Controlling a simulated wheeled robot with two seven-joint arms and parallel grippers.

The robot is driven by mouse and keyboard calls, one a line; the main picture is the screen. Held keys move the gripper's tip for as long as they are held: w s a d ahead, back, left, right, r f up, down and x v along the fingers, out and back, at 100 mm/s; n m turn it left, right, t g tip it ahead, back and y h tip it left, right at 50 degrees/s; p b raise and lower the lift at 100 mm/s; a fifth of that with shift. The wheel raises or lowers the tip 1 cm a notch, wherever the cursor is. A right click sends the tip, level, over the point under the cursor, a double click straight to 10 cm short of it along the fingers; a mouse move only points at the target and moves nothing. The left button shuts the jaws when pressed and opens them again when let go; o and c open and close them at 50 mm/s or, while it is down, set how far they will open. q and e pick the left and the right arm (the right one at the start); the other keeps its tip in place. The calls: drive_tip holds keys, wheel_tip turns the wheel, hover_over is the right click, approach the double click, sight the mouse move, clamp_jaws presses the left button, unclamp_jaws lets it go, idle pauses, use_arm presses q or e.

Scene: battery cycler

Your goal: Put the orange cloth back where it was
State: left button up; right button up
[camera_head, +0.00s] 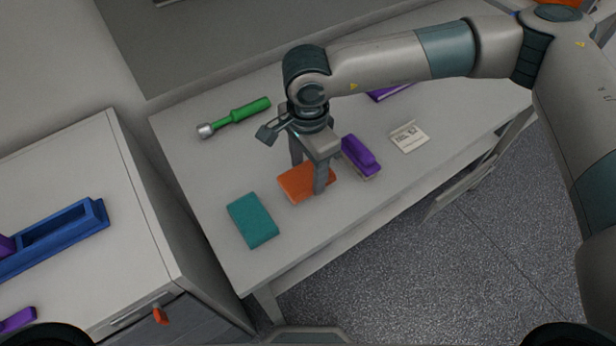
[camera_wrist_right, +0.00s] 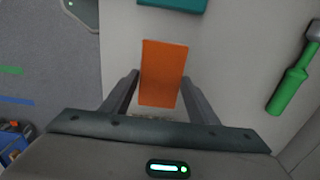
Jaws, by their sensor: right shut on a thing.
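The orange cloth (camera_head: 297,186) is a flat rectangular block low over the white table (camera_head: 215,180), between the teal cloth and the purple-topped brush. I cannot tell whether it touches the table. My right gripper (camera_head: 308,180) points down, with one finger on each side of the cloth, and is shut on it. In the right wrist view the orange cloth (camera_wrist_right: 164,65) sticks out beyond the fingers of my right gripper (camera_wrist_right: 162,95). My left gripper is not in view.
A teal cloth (camera_head: 252,220) lies near the table's left front. A purple-topped brush (camera_head: 361,155) is close right of the gripper. A green-handled tool (camera_head: 240,117) lies behind, and a white card (camera_head: 408,137) to the right. A blue tray (camera_head: 60,240) stands on the left cabinet (camera_head: 120,250).

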sight(308, 175)
drive_tip(key=shift+f, duration=1.95)
drive_tip(key=shift+f, duration=0.1)
drive_tip(key=o, duration=0.9)
drive_tip(key=shift+o, duration=0.2)
drive_tip(key=shift+r, duration=0.2)
